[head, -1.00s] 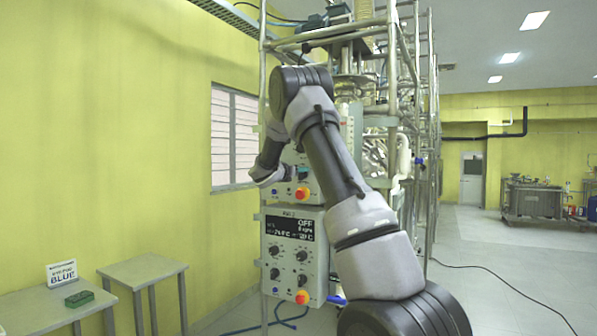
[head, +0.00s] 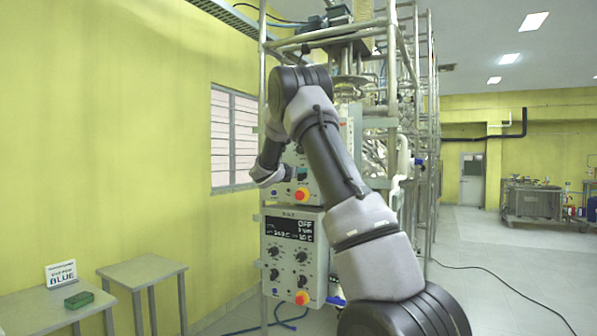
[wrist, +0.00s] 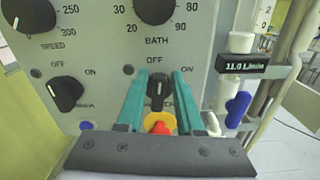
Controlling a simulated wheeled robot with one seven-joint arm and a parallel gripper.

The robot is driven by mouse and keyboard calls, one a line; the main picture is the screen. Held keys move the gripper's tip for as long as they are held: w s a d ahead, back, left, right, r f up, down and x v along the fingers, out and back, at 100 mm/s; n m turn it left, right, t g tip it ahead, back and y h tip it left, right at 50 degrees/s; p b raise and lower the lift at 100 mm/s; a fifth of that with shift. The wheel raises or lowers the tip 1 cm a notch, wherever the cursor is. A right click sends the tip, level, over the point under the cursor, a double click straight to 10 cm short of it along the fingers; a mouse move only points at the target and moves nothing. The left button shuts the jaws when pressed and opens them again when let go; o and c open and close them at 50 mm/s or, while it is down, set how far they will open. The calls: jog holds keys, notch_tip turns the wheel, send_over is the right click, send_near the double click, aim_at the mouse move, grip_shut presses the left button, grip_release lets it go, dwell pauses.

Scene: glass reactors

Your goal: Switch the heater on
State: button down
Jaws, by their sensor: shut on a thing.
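The heater switch (wrist: 159,86) is a small black knob on the grey panel (wrist: 103,50) in the wrist view, below the BATH dial. OFF is printed above it and ON to its upper right. Its white mark points up, roughly at OFF. My gripper (wrist: 158,84) is shut on this knob, one teal finger on each side. The fingers hide part of the label below it. In the head view my gripper (head: 302,173) is at the upper control box, and my wrist hides much of that box.
A second black switch (wrist: 67,94) sits left of my gripper. A red and yellow button (wrist: 160,125) is just below the fingers. A white and blue valve (wrist: 236,108) and a metal frame are on the right. A lower control box (head: 293,255) has a display reading OFF.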

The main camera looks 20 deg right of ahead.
jog(key=shift+s+d+f+m, duration=0.1)
jog(key=shift+s+f+m, duration=0.2)
jog(key=shift+m, duration=1.45)
jog(key=shift+s+d+f+m, duration=0.1)
jog(key=shift+f+m, duration=0.25)
jog(key=shift+m, duration=1.35)
jog(key=shift+s+d+f+m, duration=0.1)
jog(key=shift+s+f+m, duration=0.2)
jog(key=shift+m, duration=1.45)
jog(key=shift+w+a+f, duration=0.1)
jog(key=c, duration=0.9)
grip_release()
jog(key=shift+o, duration=0.6)
jog(key=shift+w, duration=0.15)
jog(key=v, duration=1)
jog(key=shift+s+a, duration=0.2)
jog(key=shift+s, duration=0.2)
